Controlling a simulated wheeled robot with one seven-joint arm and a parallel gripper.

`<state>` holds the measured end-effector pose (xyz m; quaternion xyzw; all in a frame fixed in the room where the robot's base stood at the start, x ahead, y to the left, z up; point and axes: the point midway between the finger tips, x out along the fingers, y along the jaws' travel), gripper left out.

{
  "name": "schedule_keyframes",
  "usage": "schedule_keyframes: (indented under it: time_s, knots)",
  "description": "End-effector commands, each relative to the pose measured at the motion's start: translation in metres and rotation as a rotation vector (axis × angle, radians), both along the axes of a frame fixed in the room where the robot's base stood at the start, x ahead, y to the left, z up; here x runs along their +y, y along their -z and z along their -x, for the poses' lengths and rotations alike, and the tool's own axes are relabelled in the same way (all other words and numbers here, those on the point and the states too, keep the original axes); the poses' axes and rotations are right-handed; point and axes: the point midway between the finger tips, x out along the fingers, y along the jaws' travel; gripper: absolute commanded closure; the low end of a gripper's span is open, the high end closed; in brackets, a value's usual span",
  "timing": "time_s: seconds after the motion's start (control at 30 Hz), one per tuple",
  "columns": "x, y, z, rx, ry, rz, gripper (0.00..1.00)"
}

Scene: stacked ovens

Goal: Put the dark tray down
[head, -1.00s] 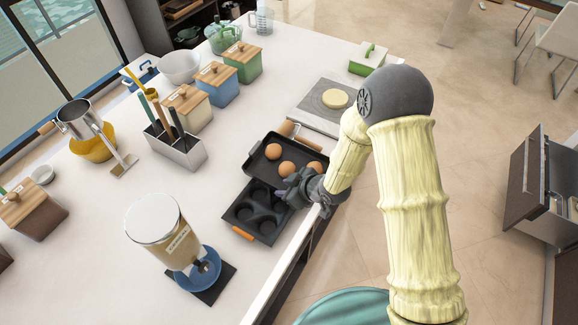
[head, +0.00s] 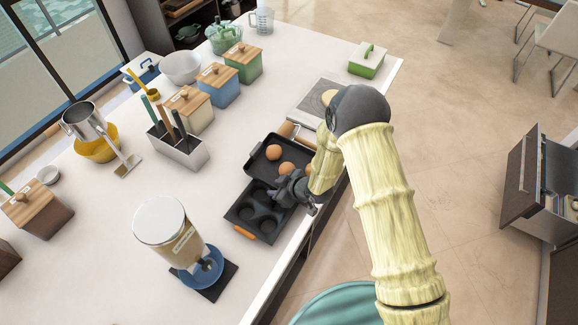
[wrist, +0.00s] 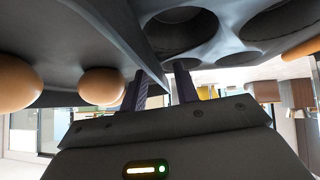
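A dark muffin tray (head: 238,215) with round cups and an orange handle (head: 245,233) is at the counter's front edge. A second dark tray (head: 256,170) with wooden handles and brown eggs (head: 273,152) sits right behind it. My gripper (head: 276,192) is over the place where the two trays meet. In the wrist view my gripper (wrist: 164,88) has its two fingers apart, with a dark tray edge reaching down near them and light background between. Cups of the muffin tray (wrist: 220,30) show at right and eggs (wrist: 100,85) at left. Firm contact cannot be made out.
A dispenser (head: 165,235) on a blue base stands left of the muffin tray. A metal utensil holder (head: 180,150) and lidded boxes stand farther back. A grey board (head: 310,97) lies behind the egg tray. Bare counter lies between the trays and the utensil holder.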

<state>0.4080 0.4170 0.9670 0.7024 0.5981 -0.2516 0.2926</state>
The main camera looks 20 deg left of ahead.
Motion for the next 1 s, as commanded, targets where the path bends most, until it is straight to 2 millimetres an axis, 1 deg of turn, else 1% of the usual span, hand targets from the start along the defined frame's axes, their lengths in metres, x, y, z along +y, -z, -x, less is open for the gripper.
schedule_keyframes:
  time_s: [0.53, 0.6, 0.7, 1.0]
  knots:
    - [0.0008, 0.0006, -0.0002, 0.0, 0.0, -0.001, 0.7]
    - [0.0007, 0.0007, -0.0002, -0.001, -0.001, 0.0, 0.83]
    - [0.0008, 0.0006, -0.0002, -0.001, -0.001, 0.0, 1.0]
    - [0.001, 0.0003, -0.0003, -0.001, -0.001, -0.001, 1.0]
